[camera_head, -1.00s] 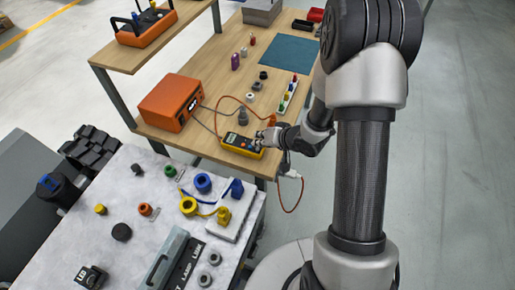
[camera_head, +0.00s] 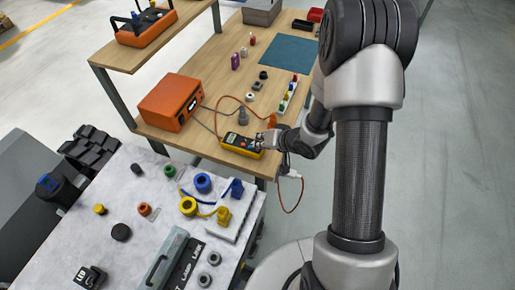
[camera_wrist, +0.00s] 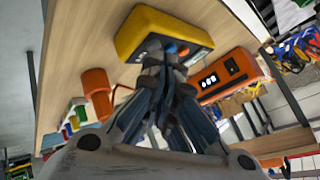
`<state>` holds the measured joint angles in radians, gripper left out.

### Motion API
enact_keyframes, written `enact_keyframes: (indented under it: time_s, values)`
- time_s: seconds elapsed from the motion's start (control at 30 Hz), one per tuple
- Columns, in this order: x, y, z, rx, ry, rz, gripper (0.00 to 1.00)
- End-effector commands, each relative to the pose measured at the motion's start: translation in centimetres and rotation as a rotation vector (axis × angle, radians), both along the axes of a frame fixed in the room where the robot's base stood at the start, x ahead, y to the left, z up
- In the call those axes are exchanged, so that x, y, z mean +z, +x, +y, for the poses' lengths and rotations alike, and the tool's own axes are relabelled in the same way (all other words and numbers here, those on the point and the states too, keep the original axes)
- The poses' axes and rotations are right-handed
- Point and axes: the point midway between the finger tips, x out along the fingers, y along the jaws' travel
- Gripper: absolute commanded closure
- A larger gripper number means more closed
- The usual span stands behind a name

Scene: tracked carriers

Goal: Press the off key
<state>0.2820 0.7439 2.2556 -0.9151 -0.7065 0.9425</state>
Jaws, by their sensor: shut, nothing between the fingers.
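A yellow multimeter (camera_head: 241,146) with a dark face lies on the near edge of the wooden bench (camera_head: 205,143). It also shows in the wrist view (camera_wrist: 147,25), with a blue key (camera_wrist: 171,48) and an orange spot beside it on its face. My gripper (camera_head: 262,142) is shut and empty at the right end of the multimeter. In the wrist view its fingertips (camera_wrist: 160,62) are over the lower part of the meter's face and hide some of it. I cannot tell whether they touch it, and I cannot read the key labels.
An orange box (camera_head: 168,103) with a dark front panel stands left of the multimeter. Cables run over the bench near the meter. A grey-topped table (camera_head: 120,205) with spools and small parts is in front. A rack of coloured pieces (camera_head: 288,95) lies beyond my gripper.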

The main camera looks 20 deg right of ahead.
Motion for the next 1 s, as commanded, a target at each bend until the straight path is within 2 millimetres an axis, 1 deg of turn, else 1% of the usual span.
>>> enact_keyframes:
  time_s: [0.47,0.7,0.87,1.0]
  values:
    - [-0.6,0.0,0.0,0.000,0.000,0.000,1.00]
    - [-0.6,0.0,0.0,0.001,0.000,0.001,1.00]
    - [-0.3,0.0,0.0,0.001,0.000,0.001,1.00]
    - [0.5,0.0,0.0,0.001,0.000,0.001,1.00]
